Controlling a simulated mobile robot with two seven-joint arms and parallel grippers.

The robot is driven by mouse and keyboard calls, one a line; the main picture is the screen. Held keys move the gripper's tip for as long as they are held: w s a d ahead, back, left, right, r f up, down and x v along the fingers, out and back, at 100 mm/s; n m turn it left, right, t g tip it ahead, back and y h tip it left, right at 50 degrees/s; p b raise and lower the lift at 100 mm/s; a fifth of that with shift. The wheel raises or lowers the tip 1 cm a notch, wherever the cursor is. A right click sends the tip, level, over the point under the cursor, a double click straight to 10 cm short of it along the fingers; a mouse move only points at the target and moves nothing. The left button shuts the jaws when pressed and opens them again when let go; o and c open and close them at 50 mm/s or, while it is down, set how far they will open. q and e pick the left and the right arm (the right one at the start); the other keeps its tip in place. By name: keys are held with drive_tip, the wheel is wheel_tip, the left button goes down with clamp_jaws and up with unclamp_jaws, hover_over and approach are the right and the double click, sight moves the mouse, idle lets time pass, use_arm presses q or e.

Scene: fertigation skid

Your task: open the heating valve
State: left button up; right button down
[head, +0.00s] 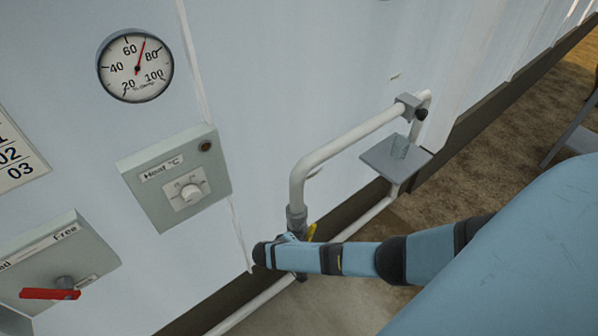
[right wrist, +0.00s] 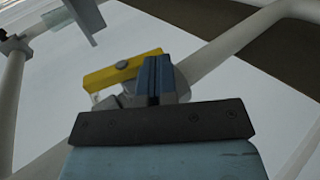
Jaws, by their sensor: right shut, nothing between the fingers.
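The heating valve sits on the white pipe, low on the wall, and has a yellow lever (head: 311,232). In the head view my right arm hides most of the valve. In the right wrist view the yellow lever (right wrist: 110,74) lies slantwise across the valve body. My right gripper (right wrist: 154,64) is shut and empty, with its blue fingers in front of the lever's right end. I cannot tell whether they touch it. In the head view the right gripper is mostly hidden at the valve. My left gripper is in neither view.
A round gauge (head: 135,65) reads about 70. Below it is a "Heat °C" dial box (head: 175,178). A box with a red handle (head: 50,294) is at lower left.

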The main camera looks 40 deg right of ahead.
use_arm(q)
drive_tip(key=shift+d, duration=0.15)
use_arm(e)
drive_tip(key=shift+d+f, duration=0.35)
drive_tip(key=shift+f, duration=0.1)
drive_tip(key=shift+s+d+f, duration=0.1)
drive_tip(key=shift+d, duration=0.05)
idle(0.3)
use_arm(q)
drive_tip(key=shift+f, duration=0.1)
